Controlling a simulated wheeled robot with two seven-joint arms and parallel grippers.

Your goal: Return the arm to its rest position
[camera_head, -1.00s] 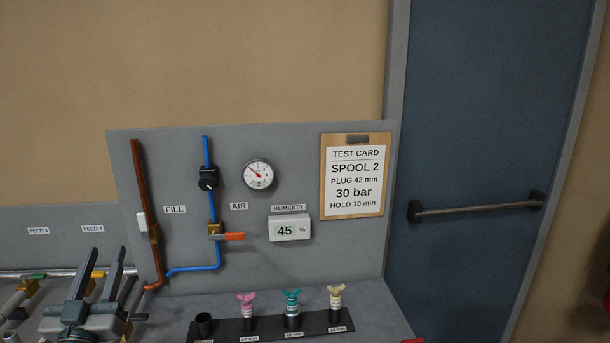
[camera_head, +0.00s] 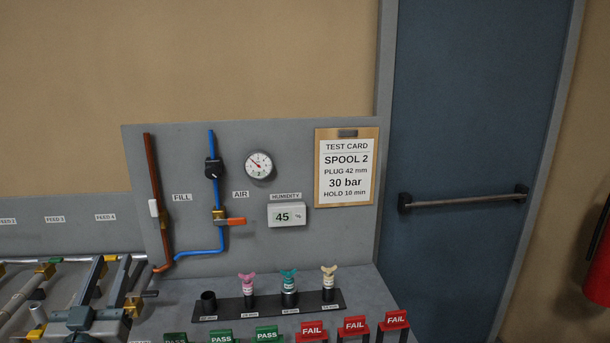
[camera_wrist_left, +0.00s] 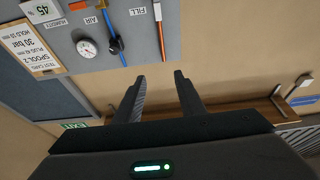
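My left gripper (camera_head: 108,264) shows at the lower left of the head view, above the bench with the feed pipes. Its two dark fingers stand apart with nothing between them. In the left wrist view the fingers (camera_wrist_left: 159,78) are also spread and empty, with the tan wall and grey panel beyond them. My right gripper is not in view.
A grey panel (camera_head: 245,240) carries pipes, valves, a gauge (camera_head: 259,165) and a test card (camera_head: 346,172). A black rack (camera_head: 268,306) holds several plugs at the bench back. Red FAIL (camera_head: 355,324) and green PASS tags (camera_head: 221,336) stand in front. A blue door (camera_head: 470,130) is at right.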

